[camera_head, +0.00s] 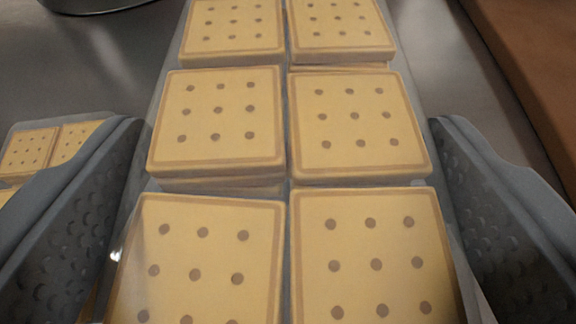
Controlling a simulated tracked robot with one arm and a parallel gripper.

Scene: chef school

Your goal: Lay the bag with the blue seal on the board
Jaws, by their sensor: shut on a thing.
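A clear bag of square tan crackers (217,121) fills the middle of the view, its crackers in two columns with dark dots. My gripper (285,195) has one dark textured finger on each side of the bag and is shut on it. I cannot see a blue seal on the held bag; its near end runs out of the picture. A brown board-like surface (535,70) shows at the upper right, apart from the bag; only its edge is in view.
More crackers of the same kind (45,150) lie at the left, partly hidden behind the left finger. A dark round rim (98,4) shows at the top left. The grey metal counter (90,70) between them is bare.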

